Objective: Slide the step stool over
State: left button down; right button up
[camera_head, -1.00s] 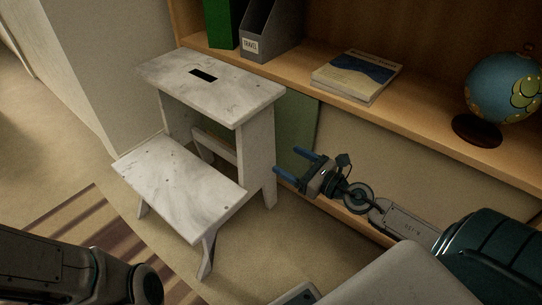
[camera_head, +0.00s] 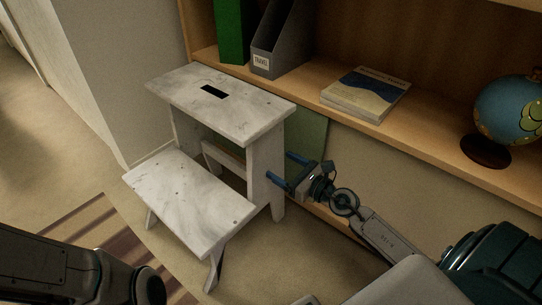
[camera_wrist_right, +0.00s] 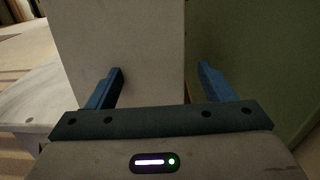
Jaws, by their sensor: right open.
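The step stool (camera_head: 215,103) is whitish, worn and two-stepped, with a dark slot in its top. It stands upright on the floor in front of the shelf. My right gripper (camera_head: 279,166) is open at the stool's right side, with its blue fingers close to the side panel. In the right wrist view, the panel (camera_wrist_right: 125,35) fills the left and middle. The left finger overlaps the panel and the right finger lies past its edge, before a green surface. I cannot tell whether either finger touches. My left arm enters at lower left; its gripper is not visible.
A wooden shelf (camera_head: 440,147) behind holds a green binder (camera_head: 231,30), a grey file holder (camera_head: 280,40), a book (camera_head: 365,93) and a globe (camera_head: 508,108). A green board (camera_head: 306,135) stands behind the stool. A striped rug (camera_head: 95,232) lies left of the stool.

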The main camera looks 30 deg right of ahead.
jog(key=x, duration=0.5)
jog(key=shift+w+a+b, duration=0.15)
jog(key=shift+w+b, duration=0.15)
jog(key=shift+b, duration=0.05)
grip_shut()
